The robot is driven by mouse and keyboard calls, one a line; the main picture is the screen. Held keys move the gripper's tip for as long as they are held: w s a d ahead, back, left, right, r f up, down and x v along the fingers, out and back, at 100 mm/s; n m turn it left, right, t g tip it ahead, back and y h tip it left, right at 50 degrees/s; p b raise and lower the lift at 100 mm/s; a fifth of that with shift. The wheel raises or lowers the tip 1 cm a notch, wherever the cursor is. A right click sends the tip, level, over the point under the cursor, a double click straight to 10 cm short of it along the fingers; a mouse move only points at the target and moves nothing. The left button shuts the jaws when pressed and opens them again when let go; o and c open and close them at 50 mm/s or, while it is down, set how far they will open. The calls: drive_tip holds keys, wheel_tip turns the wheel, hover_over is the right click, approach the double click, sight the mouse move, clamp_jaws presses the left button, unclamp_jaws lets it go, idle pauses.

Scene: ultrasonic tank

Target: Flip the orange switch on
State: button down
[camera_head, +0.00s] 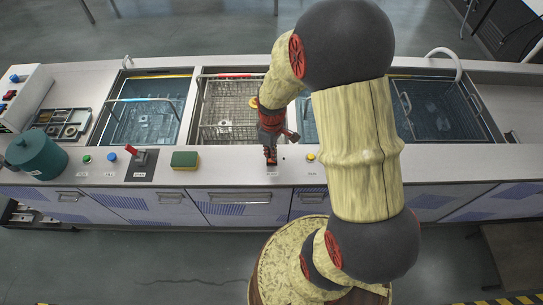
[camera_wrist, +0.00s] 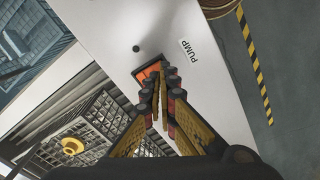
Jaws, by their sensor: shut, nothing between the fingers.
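The orange switch (camera_wrist: 147,72) sits in a dark frame on the white counter, in the upper middle of the wrist view. A white label reading PUMP (camera_wrist: 188,51) lies beside it. My gripper (camera_wrist: 166,70) is shut and empty, with its fingertips over the right part of the switch and hiding it there. Whether they touch it, and which way the switch is tilted, I cannot tell. In the head view my gripper (camera_head: 271,161) points down at the counter's front strip and covers most of the switch.
Behind my gripper is a tank with a wire basket (camera_head: 228,107) and a yellow ring (camera_wrist: 72,145). A yellow button (camera_head: 310,157) is to the right on the strip. A sponge (camera_head: 185,159), a red lever (camera_head: 139,155) and a teal pot (camera_head: 37,154) stand to the left.

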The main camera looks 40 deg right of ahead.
drive_tip(key=shift+f+b, duration=0.6)
drive_tip(key=shift+f, duration=0.4)
idle(0.4)
drive_tip(key=shift+r, duration=0.1)
drive_tip(key=shift+r+p, duration=2.75)
drive_tip(key=shift+r, duration=0.7)
